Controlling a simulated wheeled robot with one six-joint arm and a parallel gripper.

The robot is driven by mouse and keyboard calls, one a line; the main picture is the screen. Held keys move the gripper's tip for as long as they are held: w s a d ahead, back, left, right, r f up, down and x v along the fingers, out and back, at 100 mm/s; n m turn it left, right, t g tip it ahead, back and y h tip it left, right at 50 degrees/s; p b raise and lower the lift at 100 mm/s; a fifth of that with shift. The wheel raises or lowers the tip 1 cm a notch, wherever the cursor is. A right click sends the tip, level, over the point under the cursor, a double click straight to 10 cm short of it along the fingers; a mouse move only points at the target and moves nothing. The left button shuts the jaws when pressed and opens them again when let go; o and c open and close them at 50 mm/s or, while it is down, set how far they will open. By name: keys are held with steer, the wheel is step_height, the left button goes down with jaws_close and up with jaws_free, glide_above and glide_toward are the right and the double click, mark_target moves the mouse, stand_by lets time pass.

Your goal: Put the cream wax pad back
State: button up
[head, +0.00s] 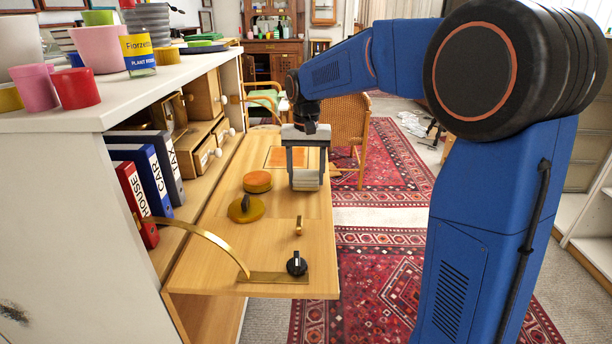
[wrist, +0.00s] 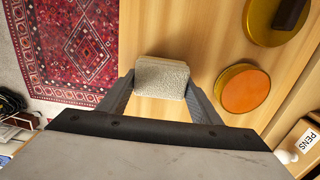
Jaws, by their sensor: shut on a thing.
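My gripper (head: 304,176) is shut on a pale cream, rough-topped block, the cream wax pad (head: 305,182), above the fold-down wooden flap. In the wrist view the pad (wrist: 162,78) sits between the two fingers (wrist: 160,100), with wood below it. Whether it touches the flap is hard to tell. A round pad with an orange top (head: 257,181) lies to its left on the flap; it also shows in the wrist view (wrist: 243,90). A round yellow tin with a dark handle (head: 246,208) lies nearer.
The flap (head: 200,270) carries an orange square with a pale border (head: 288,157), a brass catch (head: 299,226) and a black knob (head: 297,264). A brass stay (head: 205,235) arches over its near left. Binders (head: 140,185) and small drawers (head: 205,152) stand inside the cabinet.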

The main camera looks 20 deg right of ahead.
mark_target(306, 172)
steer(key=shift+f, duration=0.2)
steer(key=o, duration=1)
steer(key=shift+c, duration=0.2)
steer(key=shift+r, duration=0.1)
step_height(306, 172, up, 12)
steer(key=s+d+t, duration=0.1)
steer(key=s+d, duration=0.2)
steer(key=s, duration=0.7)
steer(key=s+d+f+n+t, duration=0.1)
steer(key=s+d+f+t, duration=0.1)
steer(key=s+f, duration=0.6)
steer(key=s+d+f+n+t, duration=0.1)
steer(key=s+f, duration=0.6)
steer(key=s, duration=0.9)
steer(key=shift+d+f+n+t, duration=0.35)
steer(key=shift+n+t, duration=0.05)
steer(key=shift+n, duration=0.4)
steer(key=shift+s, duration=0.1)
